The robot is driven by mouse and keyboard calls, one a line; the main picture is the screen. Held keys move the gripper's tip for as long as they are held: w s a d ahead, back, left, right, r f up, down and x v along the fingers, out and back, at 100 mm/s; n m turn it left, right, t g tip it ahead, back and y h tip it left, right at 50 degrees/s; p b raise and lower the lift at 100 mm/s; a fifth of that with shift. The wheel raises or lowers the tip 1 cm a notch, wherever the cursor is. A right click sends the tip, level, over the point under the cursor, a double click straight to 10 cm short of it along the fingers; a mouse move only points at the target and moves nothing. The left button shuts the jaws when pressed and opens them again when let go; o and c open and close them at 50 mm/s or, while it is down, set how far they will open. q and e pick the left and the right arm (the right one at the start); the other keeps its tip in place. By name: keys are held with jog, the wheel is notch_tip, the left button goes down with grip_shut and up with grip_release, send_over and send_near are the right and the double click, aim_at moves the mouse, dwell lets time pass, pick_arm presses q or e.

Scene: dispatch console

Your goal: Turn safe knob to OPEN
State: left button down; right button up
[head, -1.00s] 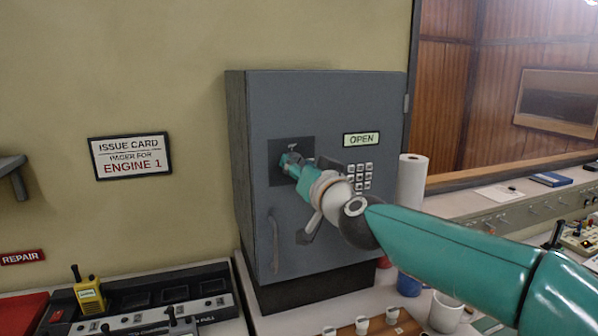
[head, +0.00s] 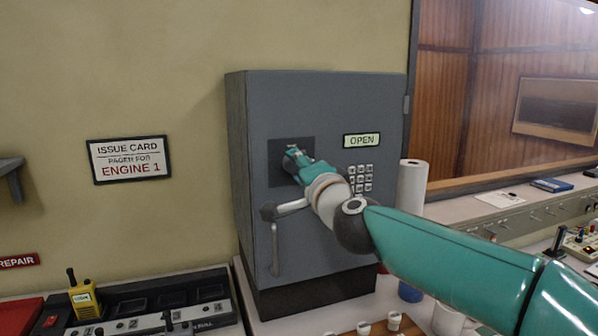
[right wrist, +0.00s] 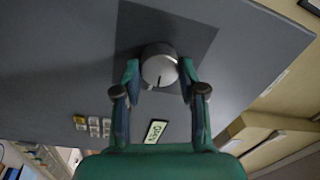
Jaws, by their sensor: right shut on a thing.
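The grey safe (head: 330,105) stands against the wall, its door closed as far as I can see. Its round silver knob (right wrist: 159,66) sits on a dark square plate (head: 276,178), with a dark pointer mark near its lower rim in the right wrist view. An OPEN label (head: 361,140) is on the door to the right of the plate and also shows in the wrist view (right wrist: 155,131). My right gripper (right wrist: 159,72) is shut on the knob, one finger on each side. In the head view my right gripper (head: 291,160) mostly hides the knob. My left gripper is not in view.
A keypad (head: 361,178) and a door handle (head: 274,250) are on the safe door. A paper towel roll (head: 412,188) stands right of the safe, with cups (head: 364,328) in front.

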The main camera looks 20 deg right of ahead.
jog(key=shift+d+f+m, duration=0.1)
jog(key=shift+f+m, duration=0.05)
jog(key=shift+m, duration=0.55)
jog(key=o, duration=1.1)
jog(key=shift+w+d, duration=0.1)
jog(key=shift+o, duration=0.2)
jog(key=shift+s, duration=0.2)
jog(key=s, duration=1.1)
jog(key=shift+s+f, duration=0.35)
jog(key=shift+f, duration=0.05)
jog(key=shift+d, duration=0.1)
